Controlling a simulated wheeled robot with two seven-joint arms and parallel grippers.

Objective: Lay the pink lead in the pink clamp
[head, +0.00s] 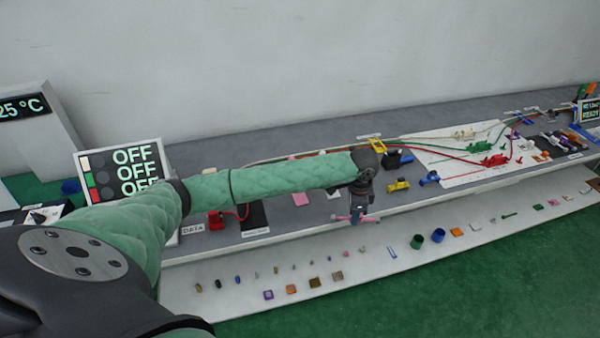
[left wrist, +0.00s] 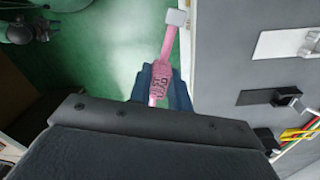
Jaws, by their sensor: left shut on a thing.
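My left gripper (head: 358,213) hangs at the front edge of the long grey bench (head: 270,226). It is shut on the pink lead (head: 341,218), which sticks out sideways between the fingers. In the left wrist view the fingers (left wrist: 161,90) grip the lead's labelled middle. The pink lead (left wrist: 170,42) runs up to a pale grey block at its end, beside the bench edge and over the green floor. A small pink piece (head: 300,198) lies on the bench left of the gripper; I cannot tell whether it is the pink clamp.
A low white shelf (head: 370,265) with several small parts runs along the bench front. A panel reading OFF (head: 135,165) stands left. Yellow (head: 398,185) and blue pieces and red and green cables lie right of my arm. White plates (left wrist: 290,43) show in the left wrist view.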

